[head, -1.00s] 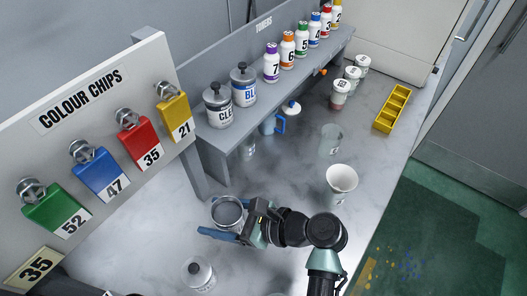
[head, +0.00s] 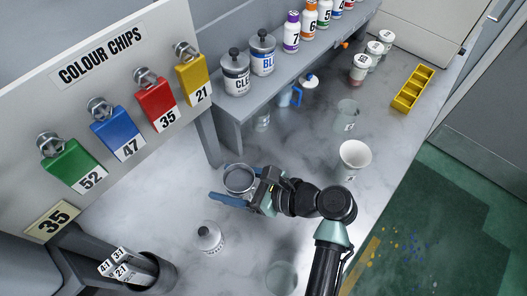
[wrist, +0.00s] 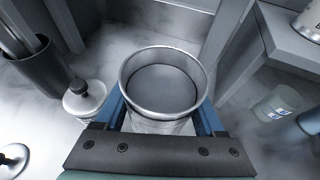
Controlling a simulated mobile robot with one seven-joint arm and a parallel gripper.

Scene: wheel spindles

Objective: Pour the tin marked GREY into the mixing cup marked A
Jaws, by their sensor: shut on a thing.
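My gripper (head: 236,190) is shut on an open, lidless metal tin (head: 239,180), with one blue finger on each side of it. In the wrist view the tin (wrist: 163,85) looks upright and has a smooth grey surface inside; its label does not show. A clear cup (head: 347,113) with a small white label stands beyond the gripper on the bench, and another clear cup (head: 281,278) stands near the front. A white cup (head: 354,158) stands right of the tin. I cannot read which cup is marked A.
A white-labelled tin with a dark knob (head: 209,238) stands just in front of the gripper. A grey shelf (head: 225,118) holds tins and coloured bottles at the back. A dark pot of sticks (head: 150,272) is at front left. A yellow tray (head: 412,88) lies far right.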

